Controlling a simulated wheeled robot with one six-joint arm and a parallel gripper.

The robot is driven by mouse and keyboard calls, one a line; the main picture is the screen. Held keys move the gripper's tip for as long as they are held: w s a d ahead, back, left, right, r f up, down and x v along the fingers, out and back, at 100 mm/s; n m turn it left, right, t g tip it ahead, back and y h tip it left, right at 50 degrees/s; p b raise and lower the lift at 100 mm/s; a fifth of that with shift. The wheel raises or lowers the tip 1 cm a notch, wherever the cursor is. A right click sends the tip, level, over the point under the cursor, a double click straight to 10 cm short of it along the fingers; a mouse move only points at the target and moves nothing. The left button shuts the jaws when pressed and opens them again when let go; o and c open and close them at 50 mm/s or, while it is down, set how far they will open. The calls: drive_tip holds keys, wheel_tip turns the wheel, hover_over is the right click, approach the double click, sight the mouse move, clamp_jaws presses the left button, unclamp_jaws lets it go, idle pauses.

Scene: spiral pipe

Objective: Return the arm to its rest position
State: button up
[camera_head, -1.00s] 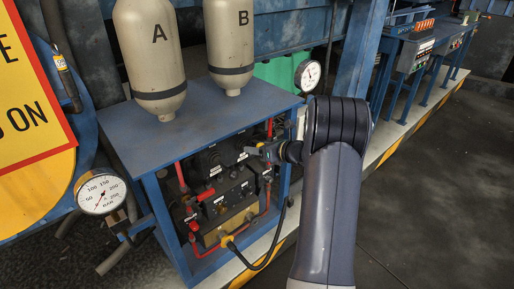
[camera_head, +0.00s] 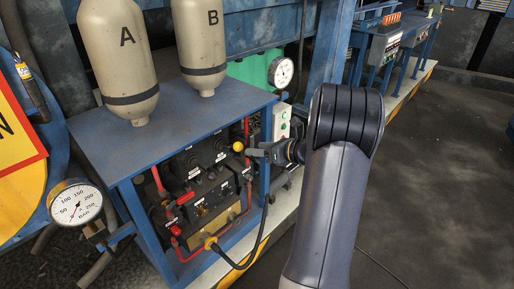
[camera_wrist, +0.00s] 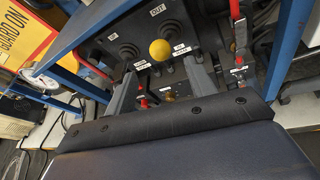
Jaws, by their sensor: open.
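My arm rises from the bottom of the head view, its large dark joint in front. My gripper (camera_head: 258,151) points left toward the black valve block (camera_head: 205,180) inside the blue frame. In the wrist view, the two grey fingers of my gripper (camera_wrist: 160,85) stand apart with nothing held between them. A yellow ball knob (camera_wrist: 161,50) shows beyond the fingertips there. The same knob appears in the head view (camera_head: 238,147), just past the fingertips. I cannot tell whether a finger touches it.
The blue frame's top (camera_head: 165,120) bears tanks A (camera_head: 125,50) and B (camera_head: 203,45). A pressure gauge (camera_head: 76,203) stands at left, another (camera_head: 281,72) behind. Red hoses and a black cable (camera_head: 245,262) run near the block. Open floor (camera_head: 430,190) lies at right.

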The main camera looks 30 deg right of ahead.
drive_tip(key=shift+w, duration=0.1)
drive_tip(key=x, duration=0.5)
drive_tip(key=f+x, duration=0.1)
drive_tip(key=x, duration=0.5)
drive_tip(key=shift+s+f+b, duration=0.15)
drive_tip(key=shift+s+b, duration=0.1)
drive_tip(key=shift+b, duration=0.1)
drive_tip(key=shift+s+d+f+b, duration=0.15)
drive_tip(key=shift+f+b, duration=0.1)
drive_tip(key=shift+b, duration=0.65)
drive_tip(key=shift+r, duration=0.25)
